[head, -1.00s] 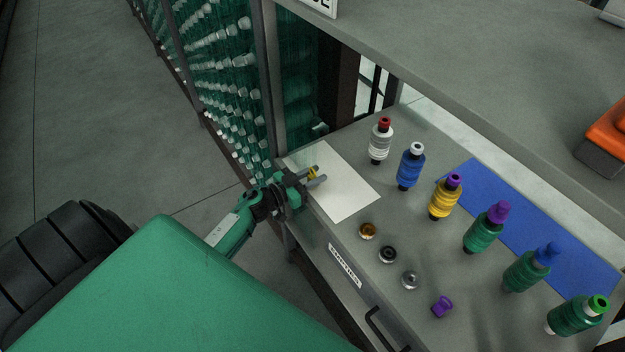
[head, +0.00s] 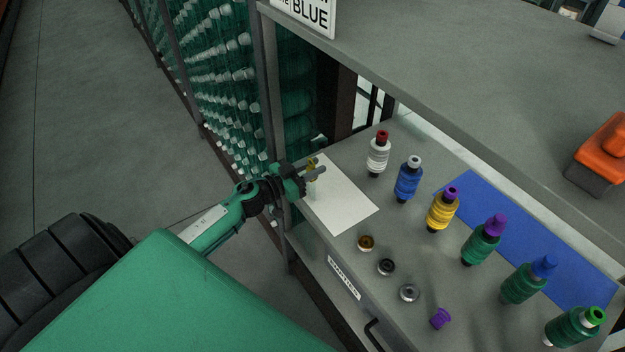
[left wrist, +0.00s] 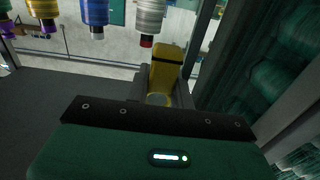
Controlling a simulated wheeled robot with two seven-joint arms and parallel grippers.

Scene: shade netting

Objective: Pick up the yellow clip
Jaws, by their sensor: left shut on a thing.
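The yellow clip (left wrist: 165,68) is between the fingers of my left gripper (left wrist: 156,88) in the left wrist view, with a dark band near its far end. The fingers hide part of the clip. My right gripper is not in view.
Several thread spools, such as the white one (head: 377,157) and the blue one (head: 407,182), stand right of the sheet. Small round pieces (head: 366,243) lie near the front edge. A grey shelf (head: 450,75) overhangs the back. A post (head: 268,110) stands close left.

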